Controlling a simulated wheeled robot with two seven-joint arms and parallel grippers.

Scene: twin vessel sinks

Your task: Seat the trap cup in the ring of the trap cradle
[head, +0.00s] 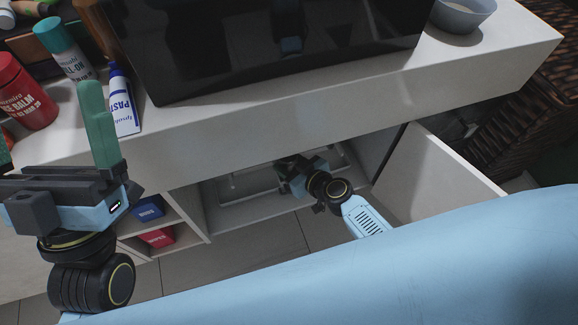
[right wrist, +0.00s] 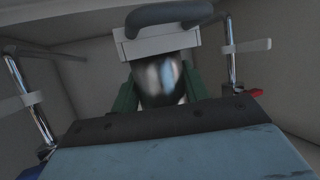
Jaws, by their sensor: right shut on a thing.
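The trap cup (right wrist: 160,82) shows as a shiny dark metallic body between the green fingers of my right gripper (right wrist: 160,92), which is shut on it. A pale block with a grey curved bar (right wrist: 168,15) is just above the cup in the right wrist view and hides its top. I cannot tell whether this is part of the trap cradle, or whether cup and ring touch. In the head view my right gripper (head: 291,172) is inside the open cabinet, its fingertips and the cup hidden. My left gripper (head: 99,125) stands at the left, green fingers upward, overlapping in view.
Chrome pipes with pale handles (right wrist: 247,46) flank the cup on both sides. The open cabinet door (head: 430,165) is right of my right arm. Bottles, including the paste tube (head: 122,105), stand on the counter near my left gripper. Shelves hold blue and red boxes (head: 157,238).

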